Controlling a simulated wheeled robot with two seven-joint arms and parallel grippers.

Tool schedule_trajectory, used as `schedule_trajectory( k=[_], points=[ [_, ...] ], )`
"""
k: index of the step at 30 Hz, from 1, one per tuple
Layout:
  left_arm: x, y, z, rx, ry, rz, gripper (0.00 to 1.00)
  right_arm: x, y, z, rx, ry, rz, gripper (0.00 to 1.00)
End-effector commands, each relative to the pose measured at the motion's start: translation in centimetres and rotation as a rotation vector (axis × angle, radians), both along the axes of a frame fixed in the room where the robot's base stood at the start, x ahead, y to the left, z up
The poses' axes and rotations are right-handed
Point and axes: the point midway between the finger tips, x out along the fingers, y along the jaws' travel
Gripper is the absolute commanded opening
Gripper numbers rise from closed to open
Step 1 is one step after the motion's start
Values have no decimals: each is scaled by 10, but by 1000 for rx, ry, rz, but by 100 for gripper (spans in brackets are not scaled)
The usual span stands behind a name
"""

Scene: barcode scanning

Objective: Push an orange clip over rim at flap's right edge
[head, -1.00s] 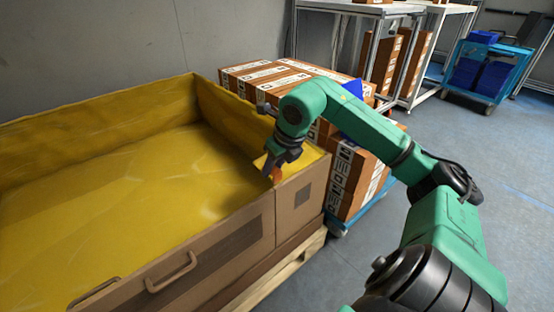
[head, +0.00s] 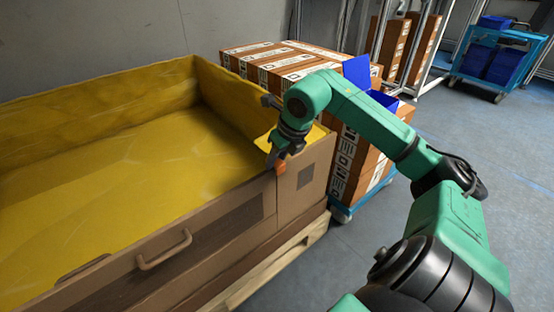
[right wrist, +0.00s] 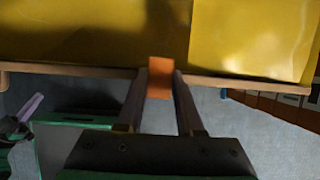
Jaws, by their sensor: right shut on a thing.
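The orange clip (head: 281,168) is at the rim of the big cardboard box (head: 300,190), near the top of its near wall, at the flap's edge. My right gripper (head: 276,158) is shut on the clip from above the rim. In the right wrist view the clip (right wrist: 161,78) sits between the two fingers and overlaps the rim (right wrist: 90,70). Yellow lining (right wrist: 80,35) lies beyond the rim. I cannot tell how far down the clip sits on the rim. My left gripper is not in view.
The box has a handle (head: 164,250) on its near side and stands on a wooden pallet (head: 300,250). Stacked brown cartons (head: 357,165) on a blue cart (head: 345,213) stand close behind my right arm.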

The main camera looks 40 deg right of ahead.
Motion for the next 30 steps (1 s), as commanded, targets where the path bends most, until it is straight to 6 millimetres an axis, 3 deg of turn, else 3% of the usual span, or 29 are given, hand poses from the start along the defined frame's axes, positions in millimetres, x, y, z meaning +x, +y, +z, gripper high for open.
schedule_trajectory(
  k=[1, 11, 12, 14, 24, 30],
  points=[
    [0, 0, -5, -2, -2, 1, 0, -2, 1, -9, 0, 14, 0, 0],
    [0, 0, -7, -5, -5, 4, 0, -4, 1, -14, 3, 27, 1, 0],
    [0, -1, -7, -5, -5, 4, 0, -4, 1, -14, 4, 28, 0, 47],
    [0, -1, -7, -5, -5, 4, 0, -4, 2, -14, 4, 28, 0, 70],
    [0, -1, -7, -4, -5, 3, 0, -6, 3, -12, 8, 29, 5, 71],
    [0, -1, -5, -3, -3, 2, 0, -16, 2, 17, 3, 20, 3, 71]
  ],
)
